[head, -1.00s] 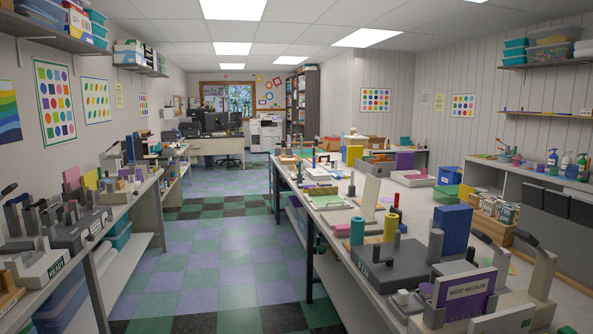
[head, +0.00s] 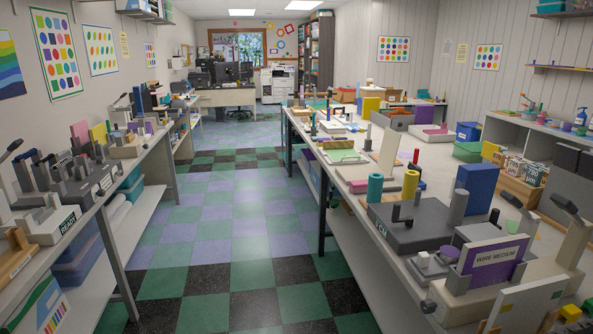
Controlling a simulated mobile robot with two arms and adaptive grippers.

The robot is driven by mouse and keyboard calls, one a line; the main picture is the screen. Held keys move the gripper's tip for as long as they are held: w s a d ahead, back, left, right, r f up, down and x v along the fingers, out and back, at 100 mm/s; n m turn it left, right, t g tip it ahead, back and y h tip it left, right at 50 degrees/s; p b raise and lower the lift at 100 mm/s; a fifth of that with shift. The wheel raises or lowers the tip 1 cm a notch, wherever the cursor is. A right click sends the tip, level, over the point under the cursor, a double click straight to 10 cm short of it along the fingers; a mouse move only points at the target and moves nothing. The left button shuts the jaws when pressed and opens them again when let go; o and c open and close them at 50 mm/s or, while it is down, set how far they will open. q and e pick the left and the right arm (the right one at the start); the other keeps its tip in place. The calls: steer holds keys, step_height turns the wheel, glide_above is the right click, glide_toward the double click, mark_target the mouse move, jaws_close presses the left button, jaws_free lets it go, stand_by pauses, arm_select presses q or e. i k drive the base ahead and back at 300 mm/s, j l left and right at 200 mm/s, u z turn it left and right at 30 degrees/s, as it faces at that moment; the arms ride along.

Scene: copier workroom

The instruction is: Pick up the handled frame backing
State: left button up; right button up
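I cannot pick out the handled frame backing for certain. An upright beige board (head: 388,153) stands on the long right-hand table (head: 345,205), too far off to tell whether it has a handle. A flat piece with a green face (head: 343,156) lies on the same table behind it, also too small to make out. Neither of my grippers shows in the head view.
A checkered floor aisle (head: 220,215) runs clear between the right table and the left bench (head: 105,200). Crowded near the right table's close end are a dark block (head: 408,232), a blue box (head: 476,187) and a purple "WIRE MEDIUM" sign (head: 493,257).

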mark_target(311, 118)
steer(key=i+u, duration=0.25)
steer(key=i, duration=4.75)
